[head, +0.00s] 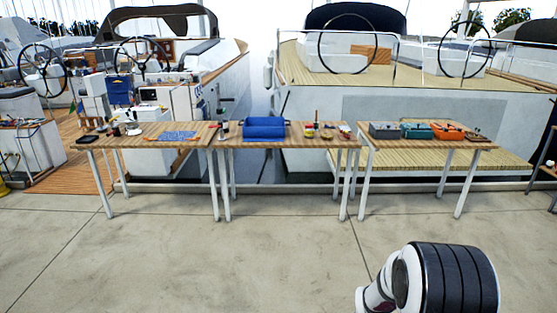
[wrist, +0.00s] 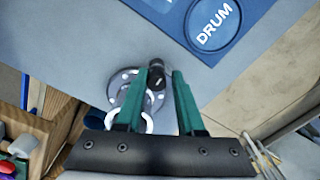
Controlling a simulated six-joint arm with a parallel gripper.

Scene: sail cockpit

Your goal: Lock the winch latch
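In the wrist view, my gripper (wrist: 166,75) has two green fingers with a visible gap between them. A dark knob (wrist: 156,76) shows at the fingertips, closer to the left finger; I cannot tell whether it touches. Left of and behind the left finger is a round metal flange (wrist: 122,84) with bolt holes, fixed to a grey surface. A pale ring-shaped part (wrist: 143,122) shows between the fingers, partly hidden by the left one. These look like parts of the winch and its latch; whether it is locked cannot be told. My gripper is not in the head view.
A blue panel marked DRUM (wrist: 215,25) lies beyond the fingertips. Wooden boxes with coloured items (wrist: 35,125) stand at the lower left. In the head view, three tables stand in a row before moored boats, including the middle one with a blue bin (head: 264,127).

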